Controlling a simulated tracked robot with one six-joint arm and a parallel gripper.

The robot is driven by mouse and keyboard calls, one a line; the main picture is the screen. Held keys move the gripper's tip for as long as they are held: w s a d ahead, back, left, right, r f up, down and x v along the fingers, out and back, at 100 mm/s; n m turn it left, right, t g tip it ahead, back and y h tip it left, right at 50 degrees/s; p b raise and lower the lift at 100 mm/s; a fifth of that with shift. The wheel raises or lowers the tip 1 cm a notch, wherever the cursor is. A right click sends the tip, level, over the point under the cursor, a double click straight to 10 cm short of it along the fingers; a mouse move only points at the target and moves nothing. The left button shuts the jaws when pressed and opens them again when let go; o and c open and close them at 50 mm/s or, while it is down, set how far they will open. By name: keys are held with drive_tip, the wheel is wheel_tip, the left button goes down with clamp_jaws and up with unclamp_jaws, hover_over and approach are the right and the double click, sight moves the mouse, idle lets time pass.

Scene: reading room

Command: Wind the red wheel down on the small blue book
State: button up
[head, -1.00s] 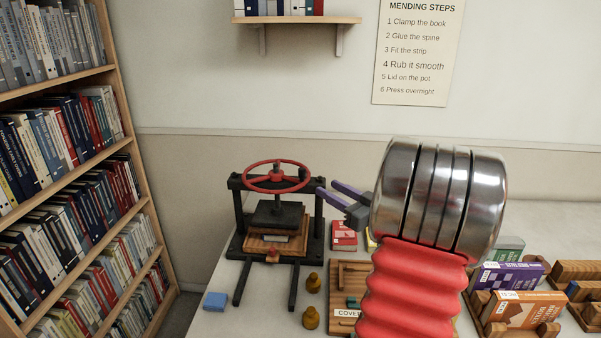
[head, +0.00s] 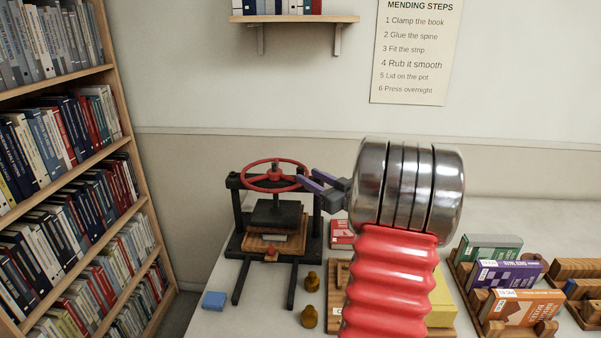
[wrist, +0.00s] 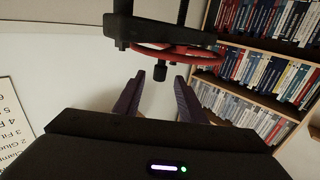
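The red wheel (head: 252,163) sits on top of the black press (head: 236,205) at the left of the table. My gripper (head: 304,177) is at the wheel's right side, near its rim. In the wrist view my gripper (wrist: 160,78) has its two purple fingers apart with nothing held between them. The wheel (wrist: 188,55) is just beyond the fingertips there; I cannot tell whether they touch it. The black plate (head: 276,214) hangs above a wooden board (head: 258,245) in the press. A pale edge shows under the plate, but I cannot make out a blue book there.
A small blue block (head: 214,301) lies left of the press; I cannot tell what it is. Two brass-coloured knobs (head: 310,316) stand right of the press legs. A red book (head: 341,231) lies behind my arm. Bookshelves (head: 70,150) stand at left.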

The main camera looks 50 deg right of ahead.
sight(303, 173)
drive_tip(key=w, duration=0.5)
drive_tip(key=shift+w+d, duration=0.3)
clamp_jaws()
idle(0.5)
